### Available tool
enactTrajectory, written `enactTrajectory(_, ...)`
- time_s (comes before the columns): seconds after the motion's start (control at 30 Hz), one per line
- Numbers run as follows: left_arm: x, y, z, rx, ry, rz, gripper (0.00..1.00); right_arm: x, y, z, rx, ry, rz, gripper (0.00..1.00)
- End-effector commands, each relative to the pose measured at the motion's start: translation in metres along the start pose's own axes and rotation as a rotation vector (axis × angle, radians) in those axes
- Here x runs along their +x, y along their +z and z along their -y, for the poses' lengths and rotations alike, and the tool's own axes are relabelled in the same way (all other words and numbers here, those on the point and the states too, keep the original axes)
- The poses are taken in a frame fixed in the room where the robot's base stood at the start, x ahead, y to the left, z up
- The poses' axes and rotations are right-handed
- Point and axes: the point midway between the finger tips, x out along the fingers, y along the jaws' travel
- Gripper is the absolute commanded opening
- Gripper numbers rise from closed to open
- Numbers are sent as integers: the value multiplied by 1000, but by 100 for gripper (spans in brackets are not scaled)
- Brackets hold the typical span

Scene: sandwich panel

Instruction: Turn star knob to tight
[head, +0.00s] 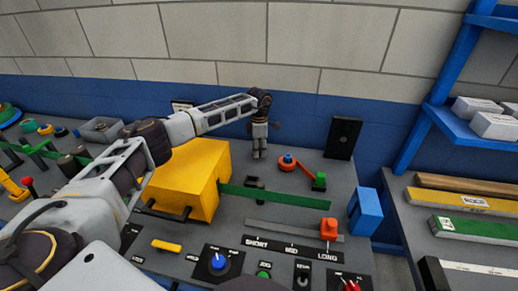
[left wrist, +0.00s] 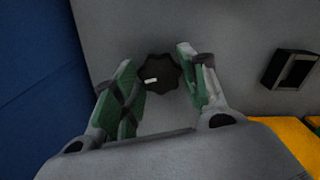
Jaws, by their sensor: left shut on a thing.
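The star knob (left wrist: 160,72) is black with a lobed rim and a small white mark, which lies toward its lower left in the left wrist view. My left gripper (left wrist: 157,84) has its green-padded fingers on either side of the knob and is shut on it. In the head view my left gripper (head: 259,150) points down at the back of the grey panel, near the blue wall strip. The knob is hidden there by the gripper, and its tight label cannot be made out. My right gripper is not in view.
A yellow box (head: 190,180) stands left of the gripper, with a green bar (head: 270,195) running right from it. A red crank with a blue top (head: 287,161) is close on the right. A black upright plate (head: 342,138) and a blue block (head: 366,211) stand further right.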

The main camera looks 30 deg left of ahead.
Motion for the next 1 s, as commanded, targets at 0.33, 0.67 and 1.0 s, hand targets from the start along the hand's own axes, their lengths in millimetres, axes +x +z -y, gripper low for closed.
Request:
enactTrajectory(0.33,-2,1,-1,228,4,4,19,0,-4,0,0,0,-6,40)
enactTrajectory(0.67,-2,1,-1,330,4,4,19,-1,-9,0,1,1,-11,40)
enactTrajectory(1.0,-2,1,-1,341,5,4,19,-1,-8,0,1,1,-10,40)
